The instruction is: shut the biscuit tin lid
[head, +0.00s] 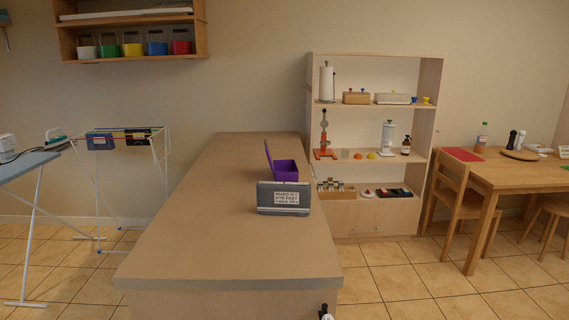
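A small purple box (286,171), which looks like the biscuit tin, stands on the long wooden counter (215,235). Its purple lid (269,159) stands up steeply at the left side, so it is open. I cannot see the bottom of its inside. A grey case (284,198) with a white label stands in front of it and hides part of its lower front. A small black and white piece (326,313) at the bottom edge may be the tip of my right gripper; too little shows to tell its state. My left gripper is not in view.
The counter is bare around the two boxes, with a long clear stretch in front. A shelf unit (375,219) stands behind it to the right. A drying rack (128,190) and ironing board (28,165) are left. A table (520,175) with chairs is right.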

